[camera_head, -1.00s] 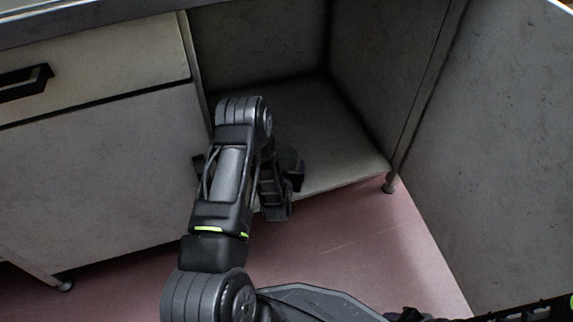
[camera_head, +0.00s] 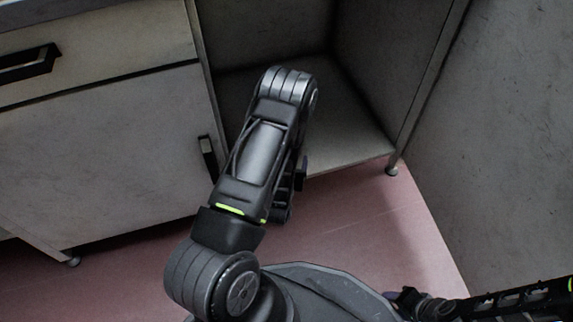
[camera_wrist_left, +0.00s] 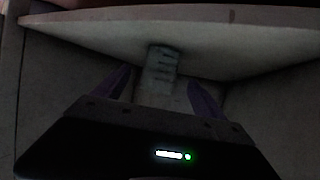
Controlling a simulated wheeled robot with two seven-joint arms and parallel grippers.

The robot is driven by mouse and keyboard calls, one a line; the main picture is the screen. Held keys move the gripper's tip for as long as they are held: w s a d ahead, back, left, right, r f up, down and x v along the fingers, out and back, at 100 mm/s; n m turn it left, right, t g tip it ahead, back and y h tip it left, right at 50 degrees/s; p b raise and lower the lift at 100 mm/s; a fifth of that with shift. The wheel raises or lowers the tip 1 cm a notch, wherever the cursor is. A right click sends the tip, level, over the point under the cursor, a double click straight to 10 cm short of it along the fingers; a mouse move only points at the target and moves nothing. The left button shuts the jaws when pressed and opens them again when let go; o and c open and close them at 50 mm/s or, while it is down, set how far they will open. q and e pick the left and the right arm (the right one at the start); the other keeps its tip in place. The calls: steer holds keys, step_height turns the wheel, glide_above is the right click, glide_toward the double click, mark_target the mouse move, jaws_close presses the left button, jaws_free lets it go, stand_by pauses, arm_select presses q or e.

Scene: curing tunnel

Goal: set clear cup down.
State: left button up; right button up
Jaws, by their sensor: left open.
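A small clear, greyish cup-like thing with faint bands (camera_wrist_left: 162,68) shows in the left wrist view against the pale shelf board, between and just beyond my fingertips. It looks like the clear cup, but the view is dark. My left gripper (camera_wrist_left: 160,90) is open, one purple finger on each side of it, with a gap visible on both sides. In the head view my left arm covers most of that gripper, and I cannot make out the cup there. Part of my right arm shows at the lower right; its gripper's jaws cannot be made out.
The open cabinet bay has a low shelf (camera_head: 350,140) with side and back walls close around my left arm. A drawer (camera_head: 110,45) and a door panel (camera_head: 100,160) with a dark handle are at left. A grey panel (camera_head: 510,130) stands at right. Pink floor (camera_head: 390,225) is clear in front.

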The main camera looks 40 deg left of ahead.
arm_select(q)
steer(key=shift+s+r+b, duration=0.1)
steer(key=shift+r+b, duration=0.1)
steer(key=shift+b, duration=0.1)
steer(key=shift+v, duration=0.9)
steer(key=shift+s+d+r, duration=0.1)
steer(key=shift+s+r, duration=0.25)
arm_select(e)
steer(key=shift+w+f, duration=0.1)
steer(key=shift+f, duration=0.25)
